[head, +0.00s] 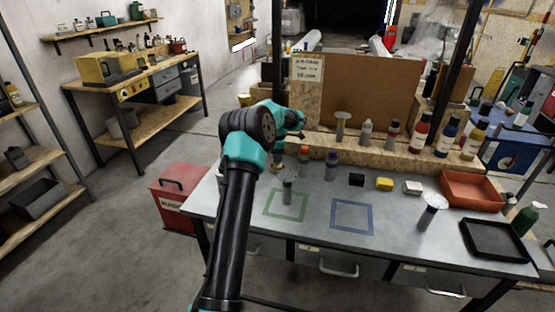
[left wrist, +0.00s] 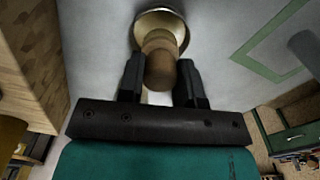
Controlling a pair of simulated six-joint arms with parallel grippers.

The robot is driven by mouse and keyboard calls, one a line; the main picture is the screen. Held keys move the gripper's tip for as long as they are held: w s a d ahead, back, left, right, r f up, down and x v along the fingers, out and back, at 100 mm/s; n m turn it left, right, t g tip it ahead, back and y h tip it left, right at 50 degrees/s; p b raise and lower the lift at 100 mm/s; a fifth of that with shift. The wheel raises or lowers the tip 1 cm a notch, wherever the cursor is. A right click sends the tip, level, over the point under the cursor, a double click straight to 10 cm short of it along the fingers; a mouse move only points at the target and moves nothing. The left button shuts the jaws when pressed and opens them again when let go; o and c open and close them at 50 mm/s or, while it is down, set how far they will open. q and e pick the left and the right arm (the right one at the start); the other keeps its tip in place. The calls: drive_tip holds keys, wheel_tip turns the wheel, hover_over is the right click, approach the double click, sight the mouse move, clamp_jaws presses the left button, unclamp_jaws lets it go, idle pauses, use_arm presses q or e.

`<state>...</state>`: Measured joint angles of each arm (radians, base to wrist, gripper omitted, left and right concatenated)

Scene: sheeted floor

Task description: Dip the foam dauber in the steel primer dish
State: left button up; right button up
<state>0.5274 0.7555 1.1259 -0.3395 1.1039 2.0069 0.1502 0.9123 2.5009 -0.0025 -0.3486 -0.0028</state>
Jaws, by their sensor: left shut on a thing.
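My left gripper (left wrist: 160,82) is shut on a brown wooden-looking piece, the dauber (left wrist: 160,62), between its two dark fingers. The dauber's far end overlaps a round, shiny dish (left wrist: 176,19) with a pale rim on the grey bench top. I cannot tell whether it touches the dish, and its foam tip is hidden. In the head view my left arm reaches over the bench and the gripper is mostly hidden behind its own wrist. My right gripper is not in view.
A grey post (head: 287,190) stands by the green square outline (head: 299,212); a blue one (head: 352,217) lies right. Small bottles and blocks line the back. A red tray (head: 473,192) and black tray (head: 498,241) sit right.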

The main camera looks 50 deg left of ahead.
use_arm(q)
drive_tip(key=shift+r, duration=2.4)
